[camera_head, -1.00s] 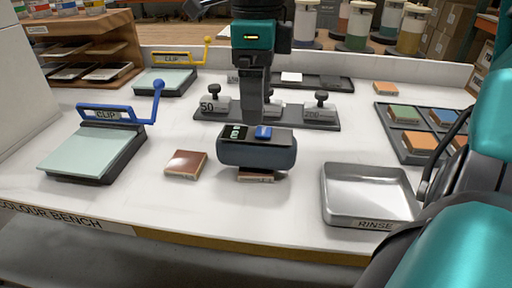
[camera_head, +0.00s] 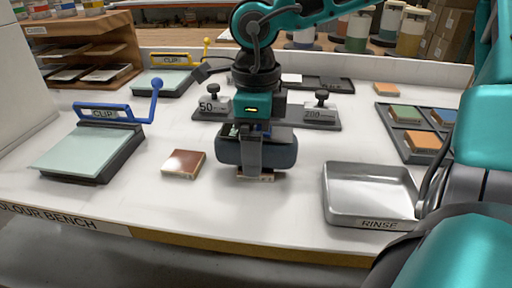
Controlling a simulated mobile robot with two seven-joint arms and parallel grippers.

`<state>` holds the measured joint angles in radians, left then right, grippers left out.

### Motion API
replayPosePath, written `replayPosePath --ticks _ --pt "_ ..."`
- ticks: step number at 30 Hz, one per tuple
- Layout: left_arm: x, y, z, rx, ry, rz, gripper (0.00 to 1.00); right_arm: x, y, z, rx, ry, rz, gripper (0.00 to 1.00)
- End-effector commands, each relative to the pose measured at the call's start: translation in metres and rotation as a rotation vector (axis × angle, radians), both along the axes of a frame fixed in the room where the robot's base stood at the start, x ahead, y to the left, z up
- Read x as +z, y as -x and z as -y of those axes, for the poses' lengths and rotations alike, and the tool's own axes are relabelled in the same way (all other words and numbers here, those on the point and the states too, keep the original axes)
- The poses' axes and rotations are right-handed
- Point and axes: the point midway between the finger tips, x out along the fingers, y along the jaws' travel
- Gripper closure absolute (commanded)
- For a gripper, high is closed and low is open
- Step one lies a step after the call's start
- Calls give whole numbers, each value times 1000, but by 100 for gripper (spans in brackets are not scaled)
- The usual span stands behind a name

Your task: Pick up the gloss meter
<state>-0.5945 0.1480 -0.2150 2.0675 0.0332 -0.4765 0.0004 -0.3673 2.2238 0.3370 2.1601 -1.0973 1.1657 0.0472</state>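The gloss meter (camera_head: 228,151) is a dark blue-grey block with rounded ends, standing on a small tile (camera_head: 270,177) at the middle of the bench. My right gripper (camera_head: 251,160) points down over it, with one finger in front of its near face. The other finger is hidden behind the meter and the gripper body. I cannot tell whether the fingers press on the meter. The meter's top is mostly covered by the gripper. My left gripper is not in view.
A brown tile (camera_head: 184,164) lies left of the meter, and a blue-handled clip board (camera_head: 88,155) farther left. The metal rinse tray (camera_head: 329,205) is at the right. A weight rack (camera_head: 325,124) stands close behind the meter. White bench is clear in between.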

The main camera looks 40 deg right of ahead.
Motion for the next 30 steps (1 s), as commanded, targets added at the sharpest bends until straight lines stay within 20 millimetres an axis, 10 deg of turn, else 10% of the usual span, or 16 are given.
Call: replayPosePath --ticks 25,30 --pt "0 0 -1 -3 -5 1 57 1 0 0 0 0 1 90" --pt "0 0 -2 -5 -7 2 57 2 0 0 0 0 1 93"
